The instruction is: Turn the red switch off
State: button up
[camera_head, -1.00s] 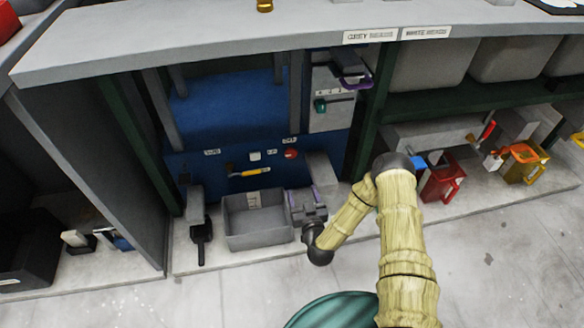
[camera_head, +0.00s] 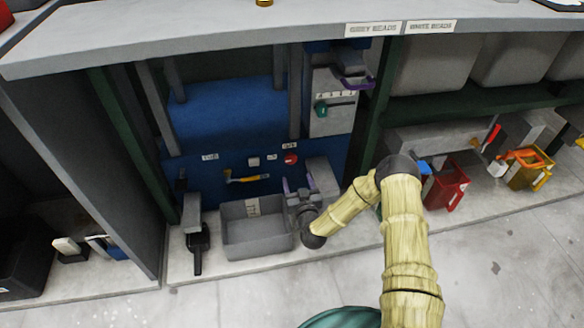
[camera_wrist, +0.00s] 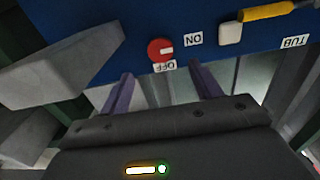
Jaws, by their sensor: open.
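The red switch (camera_head: 290,159) is a round knob on the blue press panel, right of the yellow-handled lever. In the wrist view, which shows the panel upside down, the red switch (camera_wrist: 160,50) has a white mark pointing right, towards the ON label (camera_wrist: 194,39). The OFF label (camera_wrist: 165,67) is just under it there. My gripper (camera_head: 299,186) is below the switch in the head view, apart from it. In the wrist view my gripper (camera_wrist: 162,84) has its two purple fingers spread and nothing between them; the switch lies beyond the gap.
A grey block (camera_head: 322,175) sticks out just right of my gripper. An open grey bin (camera_head: 262,246) stands to its left. The yellow-handled lever (camera_head: 246,178) and a white button (camera_head: 254,161) are left of the switch. The worktop (camera_head: 200,42) overhangs above.

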aim_at(292, 161)
jog(key=b+x, duration=0.4)
jog(key=x, duration=0.4)
jog(key=shift+w+f, duration=0.2)
jog(key=shift+w, duration=0.05)
jog(key=shift+w+a+r, duration=0.15)
jog(key=shift+w, duration=0.25)
jog(key=shift+c, duration=0.4)
jog(key=c, duration=0.9)
jog(key=shift+o, duration=0.2)
